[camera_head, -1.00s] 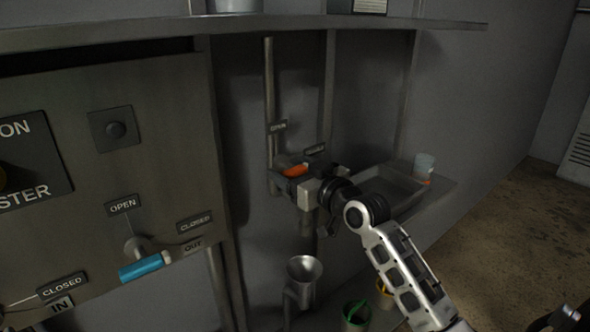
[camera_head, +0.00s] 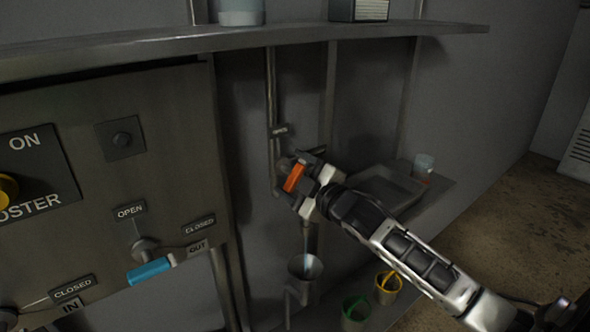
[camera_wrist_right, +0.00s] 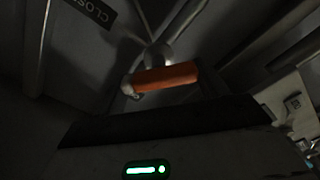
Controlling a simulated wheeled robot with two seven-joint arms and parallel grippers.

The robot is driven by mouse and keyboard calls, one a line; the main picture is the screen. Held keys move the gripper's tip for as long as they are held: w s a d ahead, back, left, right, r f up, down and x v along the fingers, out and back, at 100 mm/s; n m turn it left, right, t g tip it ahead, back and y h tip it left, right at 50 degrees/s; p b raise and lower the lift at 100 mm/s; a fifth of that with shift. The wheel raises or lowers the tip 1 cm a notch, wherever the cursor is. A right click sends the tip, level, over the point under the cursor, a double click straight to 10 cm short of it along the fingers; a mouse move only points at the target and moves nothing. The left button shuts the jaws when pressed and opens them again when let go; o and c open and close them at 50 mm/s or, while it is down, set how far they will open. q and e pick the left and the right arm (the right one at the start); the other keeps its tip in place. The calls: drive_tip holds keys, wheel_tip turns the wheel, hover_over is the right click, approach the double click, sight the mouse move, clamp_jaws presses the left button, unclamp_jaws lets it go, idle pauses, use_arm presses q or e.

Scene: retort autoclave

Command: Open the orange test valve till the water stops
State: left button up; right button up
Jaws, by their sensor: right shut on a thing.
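The orange test valve handle (camera_head: 294,177) is on a thin pipe against the back wall, tilted steeply in the head view. My right gripper (camera_head: 303,180) is shut on it, coming from the right. In the right wrist view the orange handle (camera_wrist_right: 166,77) lies nearly level across the middle, just beyond the dark gripper edge. Below the valve, a pale bluish streak of water (camera_head: 308,264) shows at the mouth of a metal funnel (camera_head: 298,270). The spout is partly hidden by my gripper. My left gripper is out of view.
A panel with a blue-handled valve (camera_head: 150,271) stands at left. A shelf (camera_head: 270,36) runs above. A metal tray (camera_head: 393,183) and a small cup (camera_head: 424,166) sit right of my gripper. Green (camera_head: 355,311) and yellow (camera_head: 388,284) containers stand below.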

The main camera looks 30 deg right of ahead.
drive_tip(key=n+p, duration=0.1)
drive_tip(key=n, duration=0.2)
drive_tip(key=shift+a+n, duration=0.1)
drive_tip(key=shift+n, duration=0.3)
drive_tip(key=shift+f+n, duration=0.2)
drive_tip(key=shift+n, duration=1.7)
drive_tip(key=o, duration=1)
drive_tip(key=shift+s, duration=0.1)
drive_tip(key=s, duration=0.5)
drive_tip(key=s+b, duration=0.1)
drive_tip(key=s, duration=0.4)
drive_tip(key=s+d, duration=0.1)
drive_tip(key=s, duration=0.4)
drive_tip(key=shift+s+d+b, duration=0.1)
drive_tip(key=shift+s+b, duration=0.2)
drive_tip(key=shift+s, duration=0.05)
